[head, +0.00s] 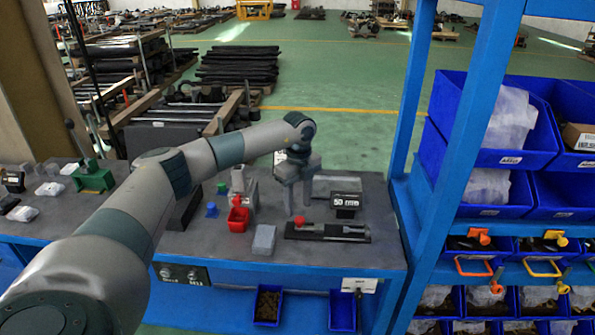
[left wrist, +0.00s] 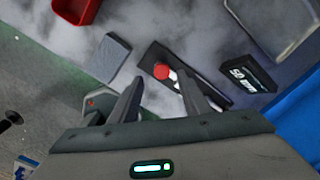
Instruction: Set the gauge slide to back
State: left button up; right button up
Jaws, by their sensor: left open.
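The gauge slide (head: 354,234) is a dark flat base with a pale rail, lying on the grey bench. Its red knob (head: 299,219) is near the left end of the base in the head view. The left wrist view shows the slide (left wrist: 152,54) and the round red knob (left wrist: 161,71) too. My left gripper (head: 292,207) is open and points down above the knob. In the left wrist view my left gripper (left wrist: 160,80) has the knob showing between its fingertips, with nothing held. I cannot tell how high the fingertips are above the knob. My right gripper is not in view.
A black display (head: 345,201) reading 50 stands behind the slide. A grey block (head: 264,239) and a red bin (head: 238,218) are to the left. A blue rack (head: 440,190) rises at the right. Bare bench lies in front of the slide.

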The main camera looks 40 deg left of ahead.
pick_arm(q)
notch_tip(320, 180, up, 13)
jog(key=b, duration=0.3)
jog(key=shift+b, duration=0.3)
